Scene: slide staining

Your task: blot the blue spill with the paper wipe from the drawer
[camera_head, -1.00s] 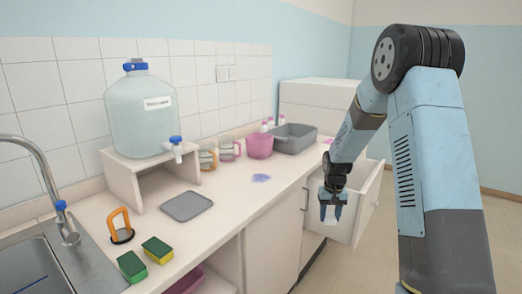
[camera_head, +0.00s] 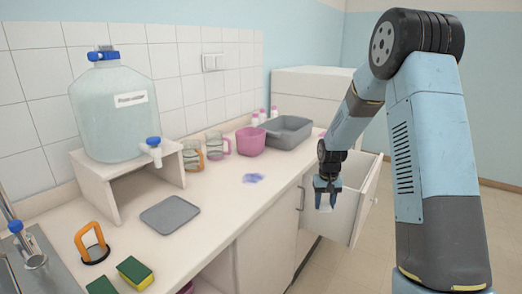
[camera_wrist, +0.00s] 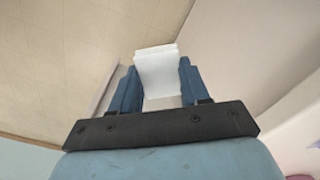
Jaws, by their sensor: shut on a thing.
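The blue spill (camera_head: 254,178) is a small blue-violet blotch on the pale counter, left of my arm in the head view. My gripper (camera_head: 326,203) is in front of the open drawer (camera_head: 352,206), to the right of the spill and apart from it. In the wrist view my gripper (camera_wrist: 158,88) is shut on the white paper wipe (camera_wrist: 157,70), a folded block between the blue fingers. The wipe shows only as a small white patch (camera_head: 325,203) in the head view. The drawer's inside is mostly hidden.
The counter (camera_head: 222,222) is clear around the spill. A grey mat (camera_head: 170,214) lies to its left. A pink tub (camera_head: 251,141), a grey basin (camera_head: 287,132) and glass mugs (camera_head: 214,146) stand behind. A large water jug (camera_head: 112,108) stands on a stand at left.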

